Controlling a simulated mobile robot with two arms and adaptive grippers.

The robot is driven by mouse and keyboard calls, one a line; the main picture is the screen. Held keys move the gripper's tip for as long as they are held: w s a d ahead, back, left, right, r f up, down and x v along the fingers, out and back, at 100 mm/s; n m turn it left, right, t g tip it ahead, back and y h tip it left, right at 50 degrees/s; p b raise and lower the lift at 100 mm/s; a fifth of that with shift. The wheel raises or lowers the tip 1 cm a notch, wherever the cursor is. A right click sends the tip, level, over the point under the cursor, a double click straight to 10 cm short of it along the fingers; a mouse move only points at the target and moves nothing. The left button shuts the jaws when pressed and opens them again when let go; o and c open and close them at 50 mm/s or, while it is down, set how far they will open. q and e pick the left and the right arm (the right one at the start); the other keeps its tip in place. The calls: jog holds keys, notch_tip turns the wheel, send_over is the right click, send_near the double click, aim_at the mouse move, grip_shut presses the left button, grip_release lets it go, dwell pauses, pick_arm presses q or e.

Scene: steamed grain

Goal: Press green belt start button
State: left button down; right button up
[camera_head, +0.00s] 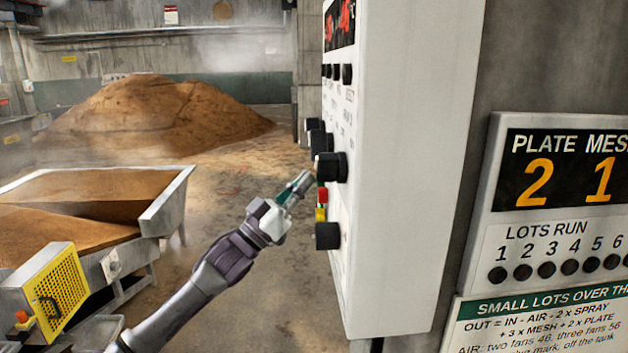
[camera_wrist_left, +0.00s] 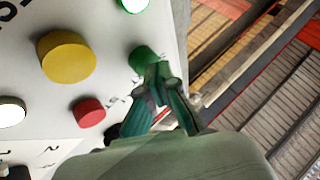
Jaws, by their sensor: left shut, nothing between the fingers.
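My left gripper (camera_head: 306,178) comes in from the lower left, its tips close to the front of a white control panel (camera_head: 415,150). In the left wrist view, the shut, empty fingers (camera_wrist_left: 158,72) overlap the lower right edge of a green button (camera_wrist_left: 144,57). I cannot tell whether they touch it. A red button (camera_wrist_left: 89,111) and a large yellow button (camera_wrist_left: 68,57) are left of the fingers. In the head view, the panel is seen edge-on, with a red button (camera_head: 322,195) below the fingertips; I cannot make out the green button there. My right gripper is out of view.
Black knobs (camera_head: 331,167) stick out of the panel beside the fingertips, with another (camera_head: 328,236) lower down. A grain-filled metal trough (camera_head: 165,205) stands at the left. A grain heap (camera_head: 150,110) lies behind. A "PLATE MESH" display board (camera_head: 560,185) is at the right.

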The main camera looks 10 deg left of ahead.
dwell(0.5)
pick_arm(q)
jog(key=shift+s+a, duration=0.25)
jog(key=shift+a, duration=0.5)
jog(key=a, duration=0.2)
jog(key=s+a, duration=0.1)
jog(key=a, duration=0.1)
jog(key=shift+s+a+p, duration=0.15)
jog(key=shift+a+p, duration=0.15)
jog(key=shift+a, duration=0.1)
